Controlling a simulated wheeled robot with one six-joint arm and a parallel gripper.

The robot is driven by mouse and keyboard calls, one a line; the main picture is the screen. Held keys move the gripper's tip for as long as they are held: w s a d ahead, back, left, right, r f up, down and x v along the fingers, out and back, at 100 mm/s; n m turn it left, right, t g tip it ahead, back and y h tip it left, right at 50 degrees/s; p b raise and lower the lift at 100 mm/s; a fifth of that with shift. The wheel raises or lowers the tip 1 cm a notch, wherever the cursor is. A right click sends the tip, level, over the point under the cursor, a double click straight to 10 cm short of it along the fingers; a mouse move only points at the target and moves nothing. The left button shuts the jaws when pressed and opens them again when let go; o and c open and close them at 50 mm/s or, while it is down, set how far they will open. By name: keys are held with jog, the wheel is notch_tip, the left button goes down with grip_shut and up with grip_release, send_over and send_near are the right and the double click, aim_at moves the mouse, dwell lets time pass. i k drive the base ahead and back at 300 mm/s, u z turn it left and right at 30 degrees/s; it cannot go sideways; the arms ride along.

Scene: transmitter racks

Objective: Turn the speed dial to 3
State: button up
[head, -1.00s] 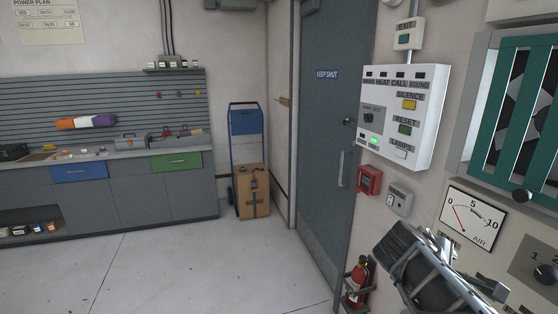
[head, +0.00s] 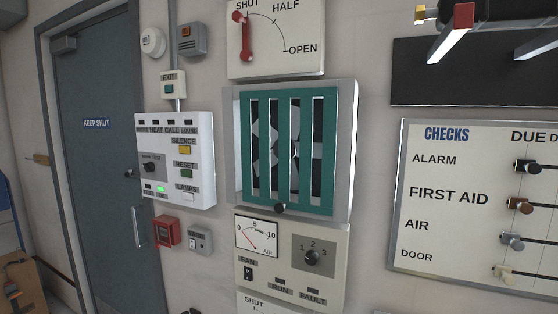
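The speed dial (head: 312,258) is a dark round knob on a grey square plate marked 1, 2 and 3. It sits on the cream fan panel (head: 291,285) below the green slatted shutter. Which number the knob points to is too small to tell. My gripper does not show clearly in the head view now, so its state and its distance from the dial are hidden.
Left of the dial are the air gauge (head: 257,237), needle toward 0, and the fan switch (head: 248,272). The green shutter (head: 290,150) with a dark knob is above. An alarm panel (head: 175,160) is left; a checks board (head: 470,200) with pegs is right.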

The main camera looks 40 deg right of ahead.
aim_at(312, 257)
jog(key=z, duration=1.15)
